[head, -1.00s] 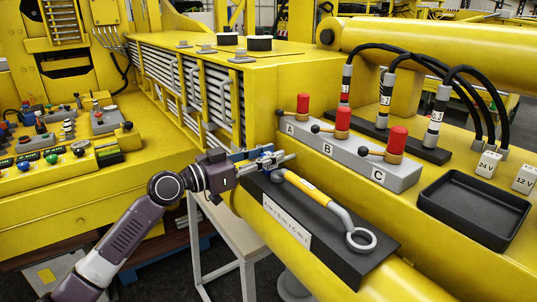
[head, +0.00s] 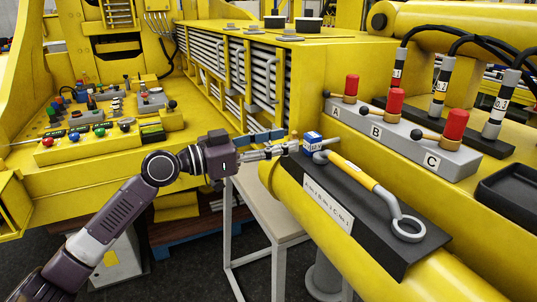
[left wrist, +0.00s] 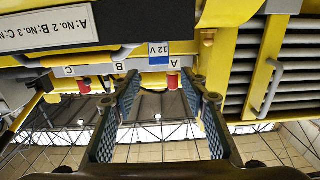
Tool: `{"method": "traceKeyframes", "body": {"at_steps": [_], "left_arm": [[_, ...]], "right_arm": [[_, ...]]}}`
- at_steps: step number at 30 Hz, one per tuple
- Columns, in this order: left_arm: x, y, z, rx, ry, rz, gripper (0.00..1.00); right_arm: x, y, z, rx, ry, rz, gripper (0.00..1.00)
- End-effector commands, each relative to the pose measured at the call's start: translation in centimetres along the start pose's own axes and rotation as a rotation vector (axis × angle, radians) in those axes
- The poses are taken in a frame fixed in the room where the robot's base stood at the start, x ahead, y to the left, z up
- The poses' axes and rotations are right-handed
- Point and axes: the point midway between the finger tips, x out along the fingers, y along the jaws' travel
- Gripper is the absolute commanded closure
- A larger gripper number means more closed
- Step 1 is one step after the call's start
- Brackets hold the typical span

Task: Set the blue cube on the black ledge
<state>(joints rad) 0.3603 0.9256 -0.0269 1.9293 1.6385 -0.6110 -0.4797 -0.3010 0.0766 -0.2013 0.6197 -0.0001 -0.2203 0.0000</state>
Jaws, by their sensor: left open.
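The blue cube (head: 313,141), with a white top, sits on the far left end of the black ledge (head: 378,224), beside the end of a yellow-handled wrench. In the left wrist view, which is upside down, the cube (left wrist: 157,48) carries a "12 V" label. My left gripper (head: 287,149) is open, just left of the cube and apart from it. In the left wrist view its two blue-padded fingers (left wrist: 160,84) are spread wide with nothing between them. My right gripper is not in view.
The wrench (head: 362,180) lies along the ledge. A label plate (head: 327,206) is on the ledge's front side. Behind stands a grey block (head: 398,134) with red-handled levers A, B and C. A black tray (head: 512,190) is at right. A pale stand (head: 266,207) is below the gripper.

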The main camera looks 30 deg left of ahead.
Motion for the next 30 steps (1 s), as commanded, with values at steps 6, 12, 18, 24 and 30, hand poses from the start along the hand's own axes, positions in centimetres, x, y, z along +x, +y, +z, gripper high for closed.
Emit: {"method": "traceKeyframes", "body": {"at_steps": [6, 12, 18, 24, 30], "left_arm": [[-2.5, 0.0, 0.2, 0.000, -0.001, 0.000, 0.59], [-3.2, 0.1, 0.0, 0.000, 0.000, 0.001, 0.59], [-3.2, 0.1, -0.1, 0.000, 0.000, 0.001, 0.59], [-3.2, 0.0, -0.1, 0.000, 0.000, 0.001, 0.59], [-3.2, 0.0, -0.1, 0.000, 0.000, 0.001, 0.59]], "right_arm": [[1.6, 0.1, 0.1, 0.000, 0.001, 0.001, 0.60], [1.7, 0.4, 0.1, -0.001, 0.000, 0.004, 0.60], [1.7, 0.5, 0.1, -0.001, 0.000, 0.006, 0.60], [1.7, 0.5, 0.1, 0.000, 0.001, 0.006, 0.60], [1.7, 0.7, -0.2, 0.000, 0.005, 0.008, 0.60]]}}
